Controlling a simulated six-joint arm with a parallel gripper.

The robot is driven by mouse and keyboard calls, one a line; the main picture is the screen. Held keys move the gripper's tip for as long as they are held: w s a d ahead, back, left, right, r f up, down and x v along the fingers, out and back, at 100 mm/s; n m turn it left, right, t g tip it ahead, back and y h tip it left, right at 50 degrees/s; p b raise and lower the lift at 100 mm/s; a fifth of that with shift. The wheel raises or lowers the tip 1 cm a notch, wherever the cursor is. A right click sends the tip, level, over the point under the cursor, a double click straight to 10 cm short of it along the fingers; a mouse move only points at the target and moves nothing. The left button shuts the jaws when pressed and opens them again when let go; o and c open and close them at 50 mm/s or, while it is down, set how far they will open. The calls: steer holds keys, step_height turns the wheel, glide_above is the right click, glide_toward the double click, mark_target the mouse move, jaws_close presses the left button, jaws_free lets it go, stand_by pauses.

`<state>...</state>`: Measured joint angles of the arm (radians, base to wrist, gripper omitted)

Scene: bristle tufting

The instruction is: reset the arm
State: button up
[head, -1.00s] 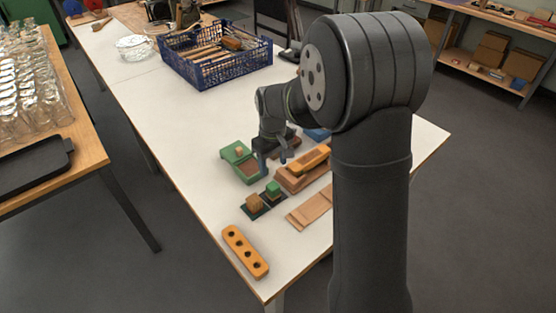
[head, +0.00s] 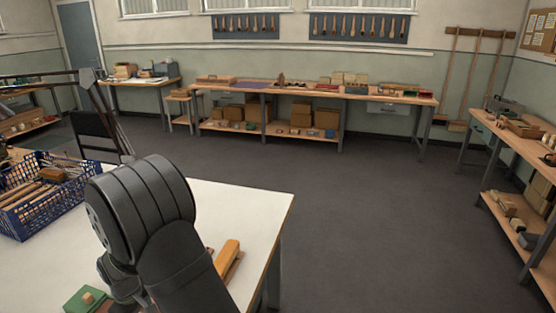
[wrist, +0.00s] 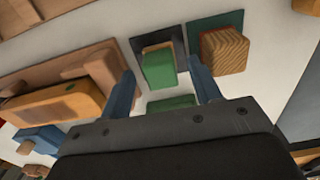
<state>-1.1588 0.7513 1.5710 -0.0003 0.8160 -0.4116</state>
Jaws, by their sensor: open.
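My gripper (wrist: 161,72) shows in the wrist view with its two blue fingers apart. A green block (wrist: 158,71) on a dark square pad (wrist: 174,32) appears beyond and between the fingertips, not clasped. A wooden block (wrist: 226,51) on another pad (wrist: 222,20) is just to the right. In the head view my gripper is hidden, and my dark arm covers much of the worktable (head: 245,200).
In the wrist view, an orange-brown wooden piece (wrist: 48,106) and a wooden tray (wrist: 92,60) lie left. The head view shows a blue crate (head: 40,195) left of my arm, a green box (head: 84,301) at the bottom, and clear floor (head: 370,210) beyond the table.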

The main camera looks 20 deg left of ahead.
steer(key=shift+r, duration=0.65)
steer(key=shift+f, duration=0.1)
